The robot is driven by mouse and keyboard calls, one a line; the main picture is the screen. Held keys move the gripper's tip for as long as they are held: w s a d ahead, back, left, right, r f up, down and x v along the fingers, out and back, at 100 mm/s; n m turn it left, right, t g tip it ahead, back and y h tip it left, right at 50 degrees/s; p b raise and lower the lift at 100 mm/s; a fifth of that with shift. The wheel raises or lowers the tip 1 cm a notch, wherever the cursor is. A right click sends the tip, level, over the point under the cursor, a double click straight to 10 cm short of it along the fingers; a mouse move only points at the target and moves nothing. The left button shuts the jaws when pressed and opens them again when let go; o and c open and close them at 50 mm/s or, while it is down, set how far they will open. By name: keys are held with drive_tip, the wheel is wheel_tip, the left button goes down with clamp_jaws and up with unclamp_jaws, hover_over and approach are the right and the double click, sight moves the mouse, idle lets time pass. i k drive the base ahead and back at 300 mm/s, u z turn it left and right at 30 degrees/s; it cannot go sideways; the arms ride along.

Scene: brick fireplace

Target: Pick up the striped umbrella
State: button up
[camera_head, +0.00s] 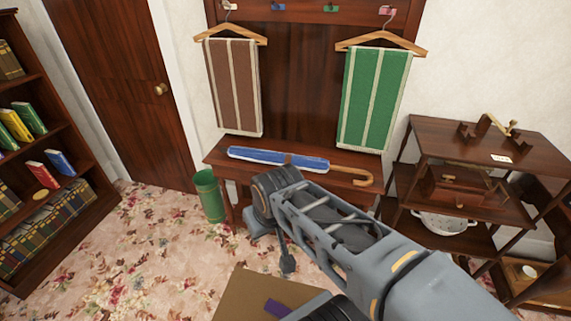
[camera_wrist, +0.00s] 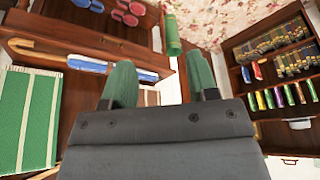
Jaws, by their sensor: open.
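The striped umbrella (camera_head: 277,159) lies closed on a dark wooden bench (camera_head: 222,160). It is blue with pale stripes and has a curved wooden handle at its right end. My arm covers a small part of its lower edge in the head view. In the wrist view the umbrella (camera_wrist: 88,65) lies at the left, with its hooked handle (camera_wrist: 22,46) at the far left. My gripper (camera_wrist: 160,82) is open and empty, its two green fingers spread. It is apart from the umbrella, and its fingertips are not clear in the head view.
A green bin (camera_head: 208,195) stands left of the bench. Brown (camera_head: 233,87) and green (camera_head: 373,97) striped towels hang on hangers above. A shelf unit (camera_head: 490,135) stands at right, a bookcase (camera_head: 50,150) at left. A cardboard box (camera_head: 240,300) is at bottom.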

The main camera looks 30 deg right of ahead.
sight(309, 163)
drive_tip(key=u, duration=0.95)
drive_tip(key=k, duration=1.2)
drive_tip(key=u, duration=0.95)
drive_tip(key=i, duration=0.75)
drive_tip(key=z, duration=0.55)
drive_tip(key=i, duration=1.9)
drive_tip(key=z, duration=1.4)
drive_tip(key=i, duration=1)
drive_tip(key=z, duration=1.5)
drive_tip(key=i, duration=0.4)
drive_tip(key=z, duration=0.3)
